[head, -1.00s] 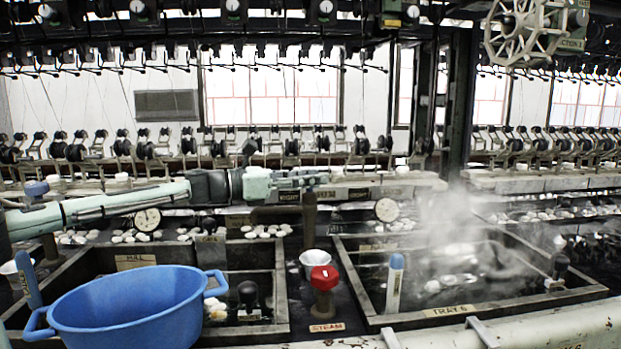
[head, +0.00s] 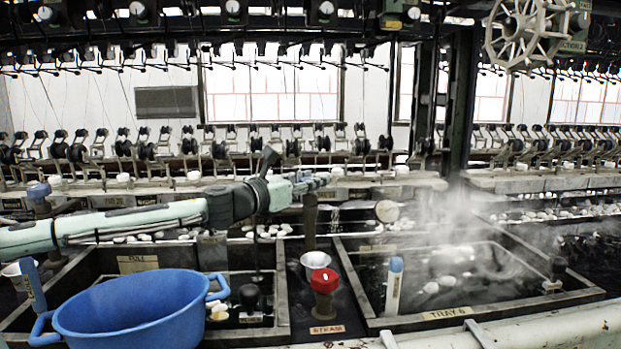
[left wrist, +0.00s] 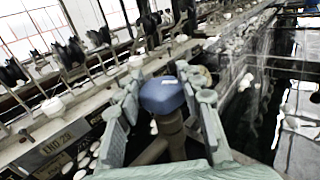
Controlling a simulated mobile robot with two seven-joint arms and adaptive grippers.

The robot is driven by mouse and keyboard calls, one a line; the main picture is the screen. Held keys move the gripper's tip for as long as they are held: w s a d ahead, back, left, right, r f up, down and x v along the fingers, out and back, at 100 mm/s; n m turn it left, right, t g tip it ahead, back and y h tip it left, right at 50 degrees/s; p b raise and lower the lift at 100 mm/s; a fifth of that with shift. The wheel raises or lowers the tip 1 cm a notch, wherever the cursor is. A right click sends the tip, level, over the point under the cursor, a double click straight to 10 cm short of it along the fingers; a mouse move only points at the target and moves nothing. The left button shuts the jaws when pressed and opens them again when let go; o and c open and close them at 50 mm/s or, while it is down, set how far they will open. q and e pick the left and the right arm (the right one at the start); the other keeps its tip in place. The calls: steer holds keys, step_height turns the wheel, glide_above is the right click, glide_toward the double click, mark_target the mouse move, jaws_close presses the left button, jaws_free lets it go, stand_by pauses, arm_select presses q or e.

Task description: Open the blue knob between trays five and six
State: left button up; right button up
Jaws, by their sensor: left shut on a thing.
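The blue knob (left wrist: 163,95) sits on a brown stem between the two fingers of my left gripper (left wrist: 167,100) in the left wrist view. My left gripper (head: 317,182) is shut on it. In the head view the gripper hides the knob, and only its brown post (head: 310,218) shows below, between the two trays. The right tray (head: 388,322) carries a "TRAY 6" label and steams. The left tray (head: 270,331) is partly hidden by a blue basin. A thin pale streak, like running water, shows right of the post. My right gripper is not in view.
The blue basin (head: 130,312) stands at the front left. A red knob (head: 323,280) marked "STEAM" and a pale cup (head: 314,262) stand between the trays. Another blue knob (head: 39,190) is at the far left. A row of reeling spindles runs behind.

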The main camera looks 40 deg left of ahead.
arm_select(q)
steer(key=shift+r+n+y, duration=0.1)
steer(key=shift+n+y, duration=0.9)
steer(key=shift+y, duration=0.9)
steer(key=o, duration=1.2)
steer(key=shift+s, duration=0.5)
steer(key=s, duration=0.3)
steer(key=s+d, duration=0.1)
steer(key=s, duration=0.3)
steer(key=s+d, duration=0.1)
steer(key=s, duration=0.2)
steer(key=shift+s, duration=0.4)
